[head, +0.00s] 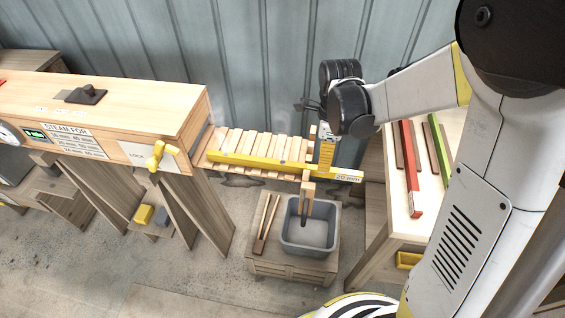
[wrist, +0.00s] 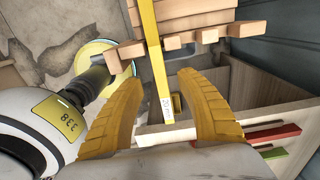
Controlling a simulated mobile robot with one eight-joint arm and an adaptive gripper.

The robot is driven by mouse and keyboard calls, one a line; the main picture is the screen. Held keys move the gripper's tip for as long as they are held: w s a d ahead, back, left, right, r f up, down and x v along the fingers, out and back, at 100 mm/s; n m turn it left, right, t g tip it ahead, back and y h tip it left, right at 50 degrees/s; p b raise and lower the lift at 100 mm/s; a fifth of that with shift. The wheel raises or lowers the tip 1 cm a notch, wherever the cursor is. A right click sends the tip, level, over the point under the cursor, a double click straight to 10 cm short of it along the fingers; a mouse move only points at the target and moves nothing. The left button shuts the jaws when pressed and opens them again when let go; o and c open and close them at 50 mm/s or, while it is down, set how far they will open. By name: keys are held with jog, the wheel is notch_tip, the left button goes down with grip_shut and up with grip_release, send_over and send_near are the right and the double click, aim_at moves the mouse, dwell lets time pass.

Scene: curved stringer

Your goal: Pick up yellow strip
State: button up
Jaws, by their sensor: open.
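The yellow strip (head: 262,163) lies lengthwise on a slatted wooden rack (head: 233,141), its right end with a white label sticking out past the rack. In the wrist view the yellow strip (wrist: 156,62) runs from the top edge down to its labelled end. My gripper (head: 325,157) is at the strip's right end in the head view. In the wrist view my gripper (wrist: 155,95) is open, one yellow finger on each side of the strip's labelled end with gaps on both sides. Nothing is held. Whether the fingertips are level with the strip is unclear.
A wooden steam box (head: 120,105) stands left of the rack. A grey bin (head: 309,228) sits on a low crate below. At right, a bench (head: 396,185) carries a red strip (head: 411,165) and a green strip (head: 438,150). A corrugated wall (head: 220,50) stands behind.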

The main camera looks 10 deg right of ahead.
notch_tip(320, 180, down, 6)
jog(key=shift+a+r+b, duration=0.15)
jog(key=shift+r+b, duration=0.05)
jog(key=shift+b, duration=1.05)
jog(key=shift+r, duration=0.1)
grip_shut()
